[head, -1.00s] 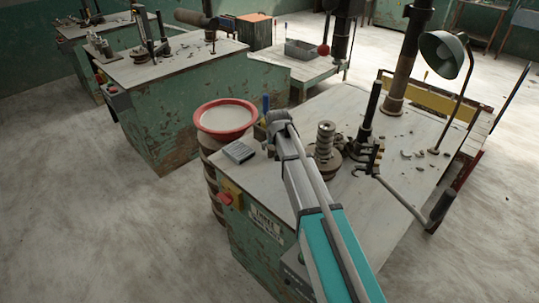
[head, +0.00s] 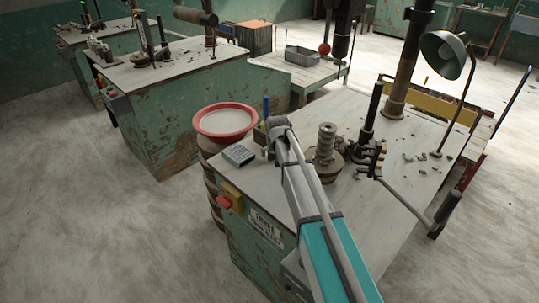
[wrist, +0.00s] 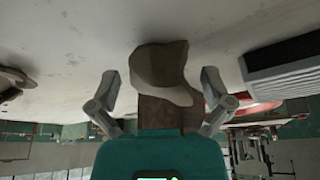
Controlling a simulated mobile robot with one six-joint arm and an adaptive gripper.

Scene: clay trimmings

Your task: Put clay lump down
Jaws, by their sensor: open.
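The clay lump (wrist: 158,62) is brown and irregular, in the middle of the wrist view between my fingers. Its far end lies against the pale worktop; the exact contact is hard to make out. My gripper (wrist: 160,78) is open, with one finger on each side of the lump and a visible gap at both sides. In the head view my arm reaches to the near left part of the worktop (head: 345,205), and the lump cannot be made out there.
A grey ribbed box (head: 238,155) lies left of my arm's end; it also shows in the wrist view (wrist: 285,68). A red-rimmed basin (head: 225,121) stands beyond it. A stacked column (head: 325,142), a crank handle (head: 447,207) and scattered trimmings (head: 420,157) are on the right.

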